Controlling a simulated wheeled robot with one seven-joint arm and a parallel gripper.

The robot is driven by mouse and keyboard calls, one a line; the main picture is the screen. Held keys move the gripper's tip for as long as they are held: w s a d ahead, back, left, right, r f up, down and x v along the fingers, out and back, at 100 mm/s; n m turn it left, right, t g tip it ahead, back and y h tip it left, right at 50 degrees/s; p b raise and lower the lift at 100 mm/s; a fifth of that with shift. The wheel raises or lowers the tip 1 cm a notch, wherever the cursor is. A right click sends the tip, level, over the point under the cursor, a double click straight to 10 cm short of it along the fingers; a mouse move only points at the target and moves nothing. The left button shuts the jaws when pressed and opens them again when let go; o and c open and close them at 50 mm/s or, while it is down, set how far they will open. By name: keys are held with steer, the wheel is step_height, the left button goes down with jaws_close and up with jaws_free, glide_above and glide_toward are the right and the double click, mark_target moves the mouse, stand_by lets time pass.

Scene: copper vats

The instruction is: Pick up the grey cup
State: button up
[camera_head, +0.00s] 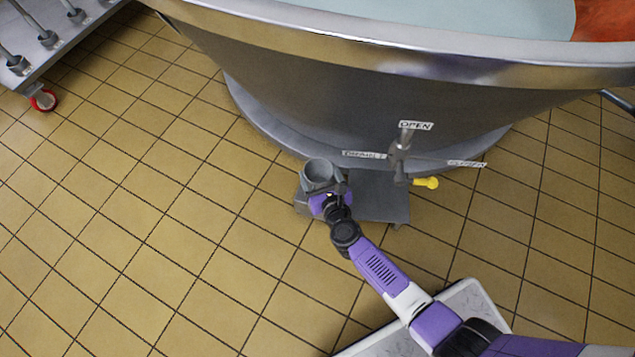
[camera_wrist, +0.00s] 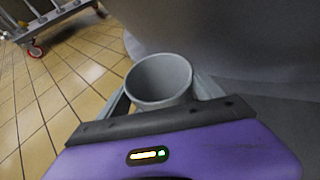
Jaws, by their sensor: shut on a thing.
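The grey cup (camera_head: 318,174) is at the end of my arm, above or at the left part of a small grey stand by the vat. In the wrist view the cup (camera_wrist: 158,80) is upright, its round mouth facing up, and it looks empty. My gripper (camera_head: 325,188) is shut on the cup, with one finger on each side of it; the gripper also shows in the wrist view (camera_wrist: 162,98). The cup's base is hidden, so I cannot tell whether it touches the stand.
The small grey stand (camera_head: 375,196) sits on the tiled floor against the large metal vat (camera_head: 350,75). A wheeled rack (camera_head: 45,45) is at upper left. The left floor is clear.

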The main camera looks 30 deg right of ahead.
steer(key=shift+c, duration=1.3)
steer(key=shift+r, duration=0.15)
